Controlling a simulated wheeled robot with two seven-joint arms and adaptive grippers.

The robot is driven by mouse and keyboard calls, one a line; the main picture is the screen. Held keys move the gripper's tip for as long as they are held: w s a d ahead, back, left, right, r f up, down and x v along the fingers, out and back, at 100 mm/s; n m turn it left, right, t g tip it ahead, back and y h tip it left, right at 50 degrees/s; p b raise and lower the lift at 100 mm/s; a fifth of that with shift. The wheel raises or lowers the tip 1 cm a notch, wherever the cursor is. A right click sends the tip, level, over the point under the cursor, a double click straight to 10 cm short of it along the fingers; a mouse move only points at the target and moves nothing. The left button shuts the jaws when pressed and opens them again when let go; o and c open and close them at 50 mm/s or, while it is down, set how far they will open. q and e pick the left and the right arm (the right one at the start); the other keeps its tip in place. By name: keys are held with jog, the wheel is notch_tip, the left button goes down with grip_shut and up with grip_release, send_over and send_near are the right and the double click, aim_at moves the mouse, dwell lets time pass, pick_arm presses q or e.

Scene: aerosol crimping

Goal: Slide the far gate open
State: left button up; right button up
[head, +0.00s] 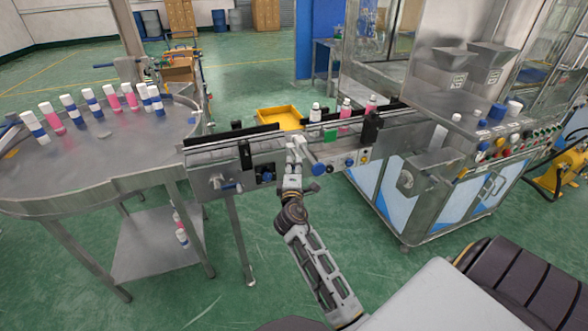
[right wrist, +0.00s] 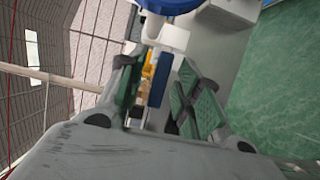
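My right gripper (head: 296,150) is at the front side of the conveyor (head: 215,158), beside a blue knob (head: 318,169) on a pale stem. In the right wrist view its green-padded fingers (right wrist: 158,98) stand apart. A blue bar (right wrist: 160,80) shows between them, with no clear grip on it. A large blue round knob (right wrist: 170,3) with a white stem is at the top of that view. Two dark upright blocks, one left (head: 245,155) and one right (head: 371,127), stand along the conveyor; I cannot tell which part is the far gate. My left gripper is out of view.
A round steel table (head: 95,165) at left holds several capped bottles. A few bottles stand on the conveyor's right half, one of them pink (head: 344,108). A yellow tray (head: 280,117) is behind the conveyor. A steel machine (head: 440,205) with buttons blocks the right side.

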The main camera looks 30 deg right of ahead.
jog(key=v, duration=1.1)
jog(key=shift+s+a, duration=0.2)
jog(key=shift+s, duration=0.15)
dwell(0.6)
